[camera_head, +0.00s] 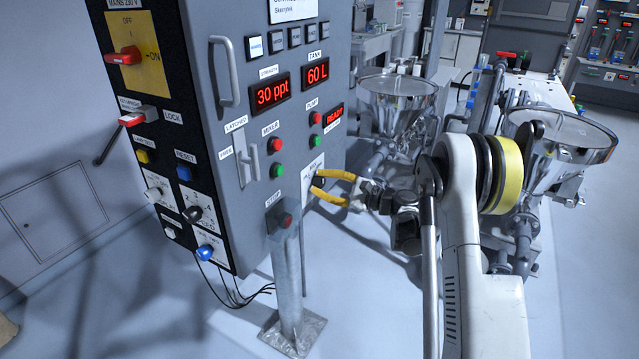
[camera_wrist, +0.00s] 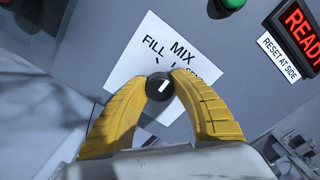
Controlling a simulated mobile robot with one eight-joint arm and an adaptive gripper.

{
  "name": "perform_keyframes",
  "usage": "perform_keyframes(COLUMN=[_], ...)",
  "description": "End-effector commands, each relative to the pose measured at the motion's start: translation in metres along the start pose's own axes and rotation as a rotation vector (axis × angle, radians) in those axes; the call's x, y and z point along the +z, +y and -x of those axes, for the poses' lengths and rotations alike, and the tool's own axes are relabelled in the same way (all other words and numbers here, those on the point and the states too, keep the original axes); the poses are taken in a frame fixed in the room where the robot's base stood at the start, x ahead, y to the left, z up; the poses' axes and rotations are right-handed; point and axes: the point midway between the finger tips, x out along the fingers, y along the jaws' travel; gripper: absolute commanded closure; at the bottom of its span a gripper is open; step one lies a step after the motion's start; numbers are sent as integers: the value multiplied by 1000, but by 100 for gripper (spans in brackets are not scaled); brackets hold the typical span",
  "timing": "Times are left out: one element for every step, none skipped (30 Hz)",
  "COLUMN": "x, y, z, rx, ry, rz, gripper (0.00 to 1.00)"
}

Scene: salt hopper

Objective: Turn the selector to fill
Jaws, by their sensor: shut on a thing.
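The selector is a small black knob (camera_wrist: 157,88) with a short white mark, on a white label plate (camera_wrist: 130,72) in the wrist view. The plate reads FILL at upper left and MIX to its right; a third label further right is partly covered by a finger. The white mark slants to the upper right, away from FILL; its exact setting is hard to tell. My gripper (camera_wrist: 160,84) has its two yellow fingers shut on the knob from both sides. In the head view my gripper (camera_head: 318,186) is at the cabinet front, hiding the knob; the plate (camera_head: 307,178) shows beside it.
The grey cabinet (camera_head: 235,130) carries red displays (camera_head: 270,93), a READY display (camera_wrist: 300,30) and red and green buttons. A stop button (camera_head: 286,220) on a metal post stands below my gripper. Steel hoppers (camera_head: 398,88) stand behind my arm.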

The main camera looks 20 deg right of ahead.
Motion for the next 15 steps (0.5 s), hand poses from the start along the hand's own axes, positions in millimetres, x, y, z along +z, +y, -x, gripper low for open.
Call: perform_keyframes(x=[0,0,0,0,0,0,0,0,0,0,0,0,0,0,0], y=[0,0,0,0,0,1,1,1,1,1,1,1,1,1,1], z=[0,0,0,0,0,0,0,0,0,0,0,0,0,0,0], rx=[1,2,2,3,3,4,5,5,6,7,8,8,9,10,11], ry=[0,0,1,2,2,3,3,4,5,6,6,7,8,8,9], rz=[19,35,58,77,98,127,150,175,209,236,262,297,323,349,383], gripper=[100,100,100,100,100,100,100,100,100,100,100,100,100,100,100])
